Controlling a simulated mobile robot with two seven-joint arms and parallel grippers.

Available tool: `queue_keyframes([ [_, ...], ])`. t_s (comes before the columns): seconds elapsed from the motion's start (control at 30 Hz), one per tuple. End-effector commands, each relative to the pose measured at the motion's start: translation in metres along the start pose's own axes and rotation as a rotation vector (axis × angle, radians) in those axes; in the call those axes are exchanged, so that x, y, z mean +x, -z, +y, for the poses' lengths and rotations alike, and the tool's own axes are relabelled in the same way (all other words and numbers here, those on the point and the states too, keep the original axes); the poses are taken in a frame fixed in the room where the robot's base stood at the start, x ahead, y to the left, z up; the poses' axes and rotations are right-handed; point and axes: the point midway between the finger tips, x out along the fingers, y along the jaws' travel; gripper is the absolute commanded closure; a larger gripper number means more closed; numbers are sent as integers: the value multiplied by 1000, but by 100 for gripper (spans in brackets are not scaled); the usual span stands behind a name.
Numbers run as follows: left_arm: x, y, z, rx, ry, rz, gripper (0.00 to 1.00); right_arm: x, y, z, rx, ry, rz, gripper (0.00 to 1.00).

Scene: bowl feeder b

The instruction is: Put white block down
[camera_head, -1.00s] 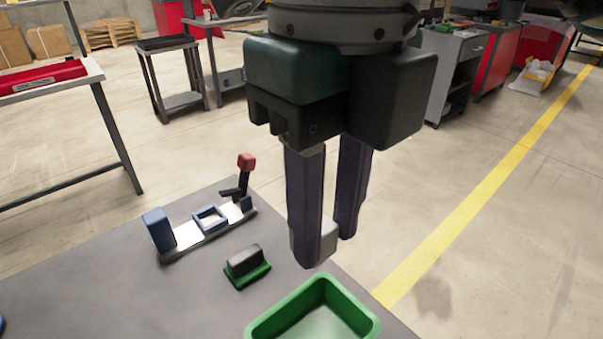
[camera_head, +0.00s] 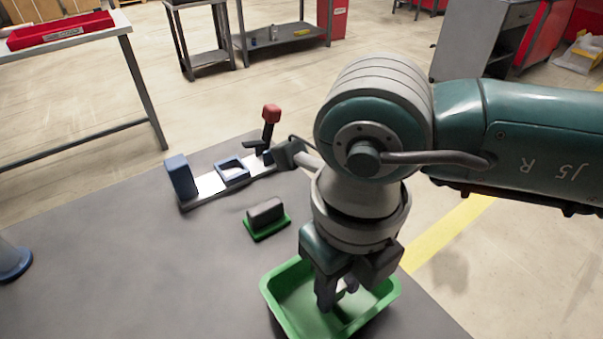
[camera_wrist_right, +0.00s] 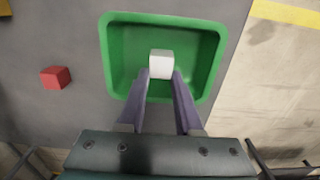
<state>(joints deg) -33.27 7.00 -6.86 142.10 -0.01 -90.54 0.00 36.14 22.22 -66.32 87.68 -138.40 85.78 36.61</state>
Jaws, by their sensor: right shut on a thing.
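The white block (camera_wrist_right: 162,62) is held between the fingertips of my right gripper (camera_wrist_right: 160,76) in the right wrist view. In the head view my right gripper (camera_head: 338,292) points down over the green tray (camera_head: 280,297), with only a small pale part of the block showing. In the right wrist view the block lies within the outline of the green tray (camera_wrist_right: 113,62). I cannot tell whether it touches the tray floor. My left gripper is not in view.
A green base with a dark block (camera_head: 265,214) sits behind the tray. A fixture with a blue post (camera_head: 181,177) and a red-topped lever (camera_head: 271,114) stands further back. A red block (camera_wrist_right: 55,77) lies left of the tray in the wrist view. Grey table left of the tray is mostly clear.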

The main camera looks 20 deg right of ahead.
Motion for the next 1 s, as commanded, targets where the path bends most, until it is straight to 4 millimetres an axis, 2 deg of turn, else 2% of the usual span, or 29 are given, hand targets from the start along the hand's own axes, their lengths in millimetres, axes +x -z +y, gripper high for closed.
queue_keyframes([
  [0.03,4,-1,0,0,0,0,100,11,1,0,2,1,4,100],
  [0.13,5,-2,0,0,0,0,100,20,1,0,0,0,3,100],
  [0.53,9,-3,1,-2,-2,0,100,25,0,0,0,0,0,100],
  [0.57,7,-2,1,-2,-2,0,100,24,0,0,0,0,0,63],
  [0.8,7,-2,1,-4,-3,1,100,23,0,0,0,0,1,37],
  [1.0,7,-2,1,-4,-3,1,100,23,0,0,0,0,1,37],
])
